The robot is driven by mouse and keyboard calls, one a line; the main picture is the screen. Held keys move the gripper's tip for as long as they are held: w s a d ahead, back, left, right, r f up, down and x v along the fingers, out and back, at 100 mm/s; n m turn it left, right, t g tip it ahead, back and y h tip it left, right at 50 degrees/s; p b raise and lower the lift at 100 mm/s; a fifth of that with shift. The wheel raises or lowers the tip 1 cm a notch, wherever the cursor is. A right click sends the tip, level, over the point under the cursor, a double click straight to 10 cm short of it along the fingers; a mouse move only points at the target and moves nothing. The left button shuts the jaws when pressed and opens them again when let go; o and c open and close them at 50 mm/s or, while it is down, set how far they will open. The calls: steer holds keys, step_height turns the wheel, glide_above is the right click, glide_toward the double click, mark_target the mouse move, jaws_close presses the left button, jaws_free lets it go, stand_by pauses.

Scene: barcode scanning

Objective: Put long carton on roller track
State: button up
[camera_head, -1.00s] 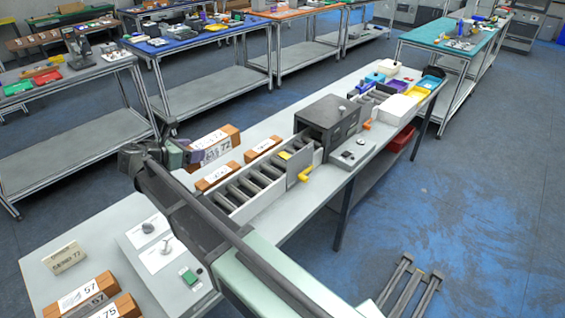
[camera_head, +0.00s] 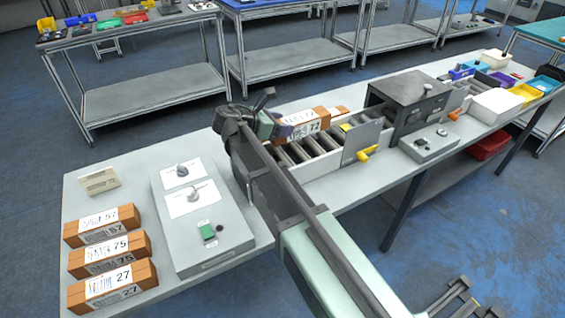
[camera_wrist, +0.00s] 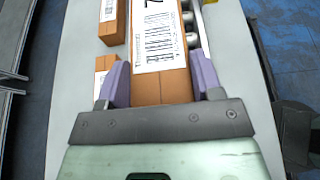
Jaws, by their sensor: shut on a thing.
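My gripper (camera_wrist: 160,68) is shut on a long orange-brown carton with a white label, the long carton (camera_wrist: 162,88). Its purple fingers press on both sides of the near end. In the head view the long carton (camera_head: 299,129) shows the number 72, and my gripper (camera_head: 282,130) holds it at the far side of the roller track (camera_head: 318,143). In the wrist view the roller track (camera_wrist: 192,32) shows only as a few rollers to the right of the carton. I cannot tell the carton's exact height above the rollers.
Two other cartons (camera_wrist: 109,30) (camera_wrist: 103,68) lie left of the held one. A dark box (camera_head: 408,98) stands over the track farther along. Several cartons (camera_head: 103,252) and a grey control panel (camera_head: 205,230) are on the near left table.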

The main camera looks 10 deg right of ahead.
steer(key=shift+f+b, duration=2.85)
steer(key=shift+f, duration=1.1)
steer(key=o, duration=1.2)
steer(key=shift+r, duration=0.1)
steer(key=shift+r+p, duration=0.3)
steer(key=shift+p, duration=0.1)
steer(key=p+v, duration=0.4)
steer(key=v, duration=0.7)
steer(key=shift+a, duration=0.45)
steer(key=shift+s, duration=0.1)
